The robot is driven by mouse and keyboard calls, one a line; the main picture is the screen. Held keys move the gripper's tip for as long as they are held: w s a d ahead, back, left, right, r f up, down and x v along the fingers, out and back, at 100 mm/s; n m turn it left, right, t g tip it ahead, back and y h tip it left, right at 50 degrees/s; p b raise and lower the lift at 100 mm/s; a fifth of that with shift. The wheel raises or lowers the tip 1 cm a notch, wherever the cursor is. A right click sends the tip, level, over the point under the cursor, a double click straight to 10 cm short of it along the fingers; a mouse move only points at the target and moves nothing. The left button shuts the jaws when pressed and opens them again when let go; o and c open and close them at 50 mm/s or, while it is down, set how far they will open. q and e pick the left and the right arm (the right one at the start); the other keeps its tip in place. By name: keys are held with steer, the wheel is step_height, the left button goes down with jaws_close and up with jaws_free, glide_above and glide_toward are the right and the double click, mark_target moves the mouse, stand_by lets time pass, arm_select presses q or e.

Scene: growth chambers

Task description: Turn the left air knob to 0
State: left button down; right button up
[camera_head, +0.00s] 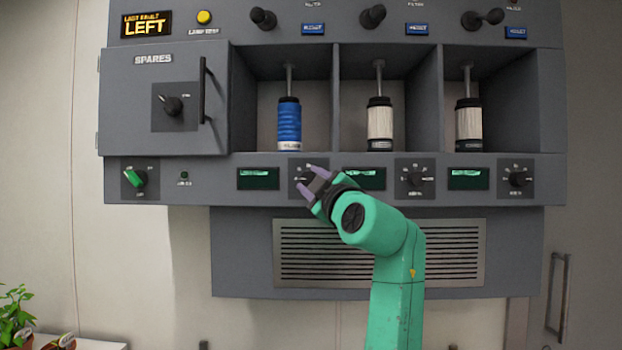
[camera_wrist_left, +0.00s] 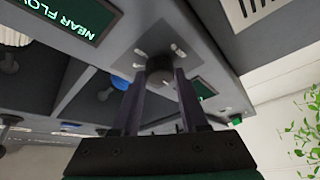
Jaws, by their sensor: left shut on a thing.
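The left air knob (camera_head: 303,179) is a dark knob on a grey plate below the left bay with the blue cartridge. My left gripper (camera_head: 312,187) reaches it from below right, its purple fingers covering part of the knob and its dial. In the left wrist view the two fingers (camera_wrist_left: 161,88) are closed on opposite sides of the round dark knob (camera_wrist_left: 160,66), with pale scale marks around it. The number it points to is not readable. My right gripper is not in view.
Two similar knobs, the middle one (camera_head: 415,179) and the right one (camera_head: 517,179), sit along the same strip. Small green displays (camera_head: 258,178) lie between them. A green switch (camera_head: 134,178) is at the left. A vent grille (camera_head: 290,262) is below.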

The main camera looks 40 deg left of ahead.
arm_select(q)
steer(key=shift+n, duration=0.5)
steer(key=shift+c, duration=2.2)
jaws_free()
steer(key=shift+w, duration=0.15)
steer(key=b+v, duration=0.5)
steer(key=v, duration=0.9)
steer(key=shift+d, duration=0.3)
steer(key=shift+r, duration=0.1)
